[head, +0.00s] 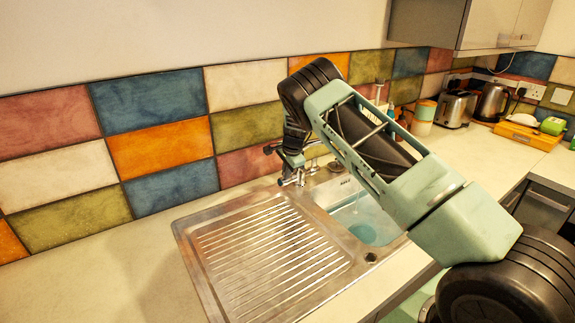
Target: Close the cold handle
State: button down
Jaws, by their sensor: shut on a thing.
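The steel sink (190,237) has a ribbed drainboard on the left and a basin on the right. Chrome tap parts (311,169) stand at its back edge, partly hidden by my arm. My gripper (291,172) is at the left part of the tap, pointing down, and is shut on a small chrome handle (288,182). The gripper covers much of that handle, so its exact angle cannot be told. No hot or cold mark can be made out. Something pale blue (365,232) shows in the basin, partly behind my arm.
A wall cupboard (430,22) hangs above. The tiled wall is close behind the tap. The left counter is clear.

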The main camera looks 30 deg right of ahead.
jog(key=shift+w+f+g+b, duration=0.1)
jog(key=shift+w+g+b, duration=0.35)
jog(key=shift+g+b, duration=0.35)
jog(key=shift+w+g+b, duration=0.2)
jog(key=shift+g+b, duration=0.4)
jog(key=shift+b, duration=0.2)
jog(key=shift+w+r+g+b, duration=0.15)
jog(key=shift+r+g+b, duration=0.1)
jog(key=shift+g+b, duration=0.2)
jog(key=c, duration=1.6)
grip_release()
